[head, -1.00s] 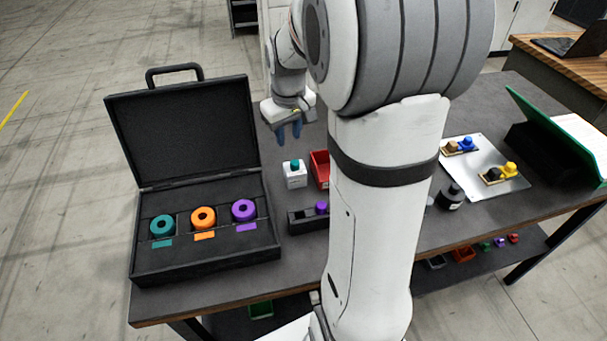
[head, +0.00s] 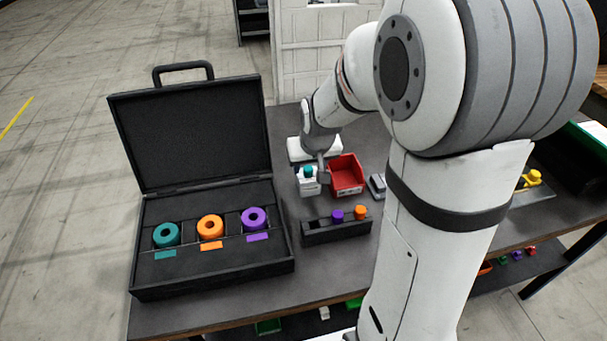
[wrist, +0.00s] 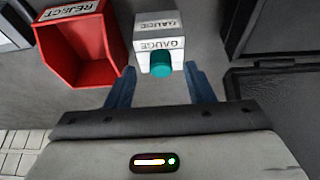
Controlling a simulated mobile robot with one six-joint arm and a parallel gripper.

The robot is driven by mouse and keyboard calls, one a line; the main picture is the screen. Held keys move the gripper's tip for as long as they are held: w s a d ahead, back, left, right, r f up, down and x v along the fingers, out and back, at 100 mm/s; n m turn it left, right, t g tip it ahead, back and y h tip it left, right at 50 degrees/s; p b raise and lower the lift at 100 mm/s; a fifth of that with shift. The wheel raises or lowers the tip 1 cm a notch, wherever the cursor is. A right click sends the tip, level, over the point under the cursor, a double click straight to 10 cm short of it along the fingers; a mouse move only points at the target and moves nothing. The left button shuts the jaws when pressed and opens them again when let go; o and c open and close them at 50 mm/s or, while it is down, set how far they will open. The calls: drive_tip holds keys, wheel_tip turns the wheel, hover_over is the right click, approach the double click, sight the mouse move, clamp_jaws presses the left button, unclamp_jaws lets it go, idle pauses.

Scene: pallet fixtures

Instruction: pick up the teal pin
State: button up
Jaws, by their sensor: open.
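The teal pin (wrist: 161,64) stands upright in the white gauge block (wrist: 158,28), with its round top showing in the wrist view. In the head view the teal pin (head: 309,171) shows on top of the small white gauge block (head: 308,187), left of the red bin. My gripper (wrist: 165,80) is open and empty, its two blue fingers on either side of the space just in front of the pin and block. In the head view my gripper (head: 312,168) is at the block, and its fingers are partly hidden.
A red reject bin (wrist: 73,45) stands close beside the block; it also shows in the head view (head: 347,176). An open black case (head: 212,270) with teal, orange and purple rings stands to the left. A black rack (head: 322,233) holds purple and orange pins in front.

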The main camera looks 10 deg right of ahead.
sight(309, 170)
drive_tip(key=shift+w+a+f, duration=0.1)
drive_tip(key=shift+w+f, duration=0.1)
drive_tip(key=shift+f, duration=0.4)
drive_tip(key=shift+c, duration=0.3)
clamp_jaws()
wheel_tip(309, 170, up, 10)
idle(0.3)
